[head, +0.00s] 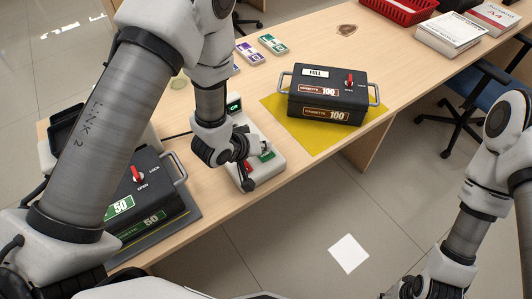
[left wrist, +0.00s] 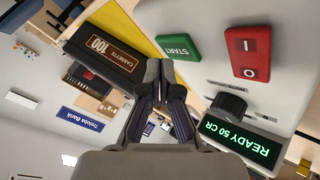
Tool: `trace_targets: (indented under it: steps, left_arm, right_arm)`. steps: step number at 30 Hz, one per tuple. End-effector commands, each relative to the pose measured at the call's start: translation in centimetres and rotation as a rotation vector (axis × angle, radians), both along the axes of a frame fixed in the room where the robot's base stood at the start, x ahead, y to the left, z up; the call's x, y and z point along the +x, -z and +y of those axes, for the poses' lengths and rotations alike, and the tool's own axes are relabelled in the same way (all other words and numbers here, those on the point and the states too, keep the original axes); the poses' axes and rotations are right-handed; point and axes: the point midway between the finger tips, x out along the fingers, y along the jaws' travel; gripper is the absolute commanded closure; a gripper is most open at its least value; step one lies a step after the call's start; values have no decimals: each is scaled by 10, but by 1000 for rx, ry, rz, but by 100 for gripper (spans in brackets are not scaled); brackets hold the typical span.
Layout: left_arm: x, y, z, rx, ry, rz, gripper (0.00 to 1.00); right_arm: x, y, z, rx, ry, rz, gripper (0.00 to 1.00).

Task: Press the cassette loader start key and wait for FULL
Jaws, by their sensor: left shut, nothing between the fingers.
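The cassette loader (head: 274,172) is a pale machine on the counter. In the left wrist view, upside down, its green START key (left wrist: 178,47) and red I/O switch (left wrist: 252,52) are clear. Its display (left wrist: 245,145) reads READY 50 CR. My left gripper (head: 259,148) is over the loader, close to the green key (head: 267,155). In the left wrist view its shut, empty fingertips (left wrist: 160,72) appear just short of the START key; contact cannot be told. My right arm shows at the lower right, its gripper out of view.
A black cassette marked 100 (head: 327,95), with a FULL label, stands on a yellow mat (head: 290,122) right of the loader. A black cassette marked 50 (head: 150,190) stands at left on a grey mat. Note bundles (head: 272,44) lie behind.

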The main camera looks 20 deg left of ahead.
Motion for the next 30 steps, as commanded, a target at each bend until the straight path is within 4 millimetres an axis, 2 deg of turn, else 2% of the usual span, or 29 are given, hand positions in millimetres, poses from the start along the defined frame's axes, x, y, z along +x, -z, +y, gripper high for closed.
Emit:
trace_targets:
  steps: [5, 30]
  left_arm:
    - [0, 7, 0, 0, 0, 0, 100]
    - [0, 13, 0, 0, -1, -1, 100]
  right_arm:
    - [0, 3, 0, 0, 0, 0, 59]
    - [0, 6, 0, 0, 0, 0, 59]
